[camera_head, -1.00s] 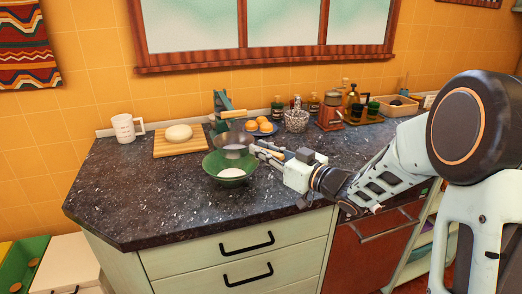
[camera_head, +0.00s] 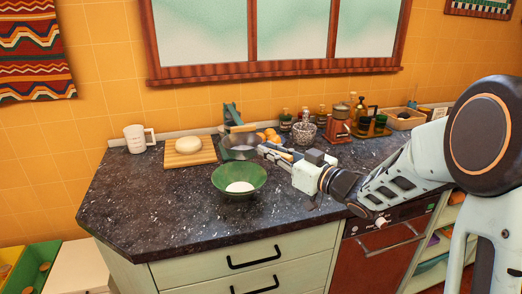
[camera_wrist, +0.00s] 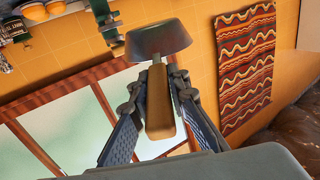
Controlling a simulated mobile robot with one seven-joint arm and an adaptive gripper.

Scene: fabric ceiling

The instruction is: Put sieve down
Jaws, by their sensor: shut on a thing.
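The sieve is a grey metal bowl shape (camera_head: 239,153) with a wooden handle, behind the green bowl (camera_head: 238,182) in the head view. The green bowl stands on the dark countertop with white stuff in it. In the wrist view the sieve's metal part (camera_wrist: 158,40) is beyond my fingers and its wooden handle (camera_wrist: 160,105) lies between them. My gripper (camera_head: 269,149) is shut on the handle; it also shows in the wrist view (camera_wrist: 157,84). I cannot tell whether the sieve touches the countertop.
A cutting board (camera_head: 174,159) with dough (camera_head: 187,145) and a white cup (camera_head: 136,138) are at the left. A green scale-like thing (camera_head: 231,115) and oranges (camera_head: 267,134) are behind the sieve. Bottles and a red grinder (camera_head: 339,122) stand at the right. The front left countertop is clear.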

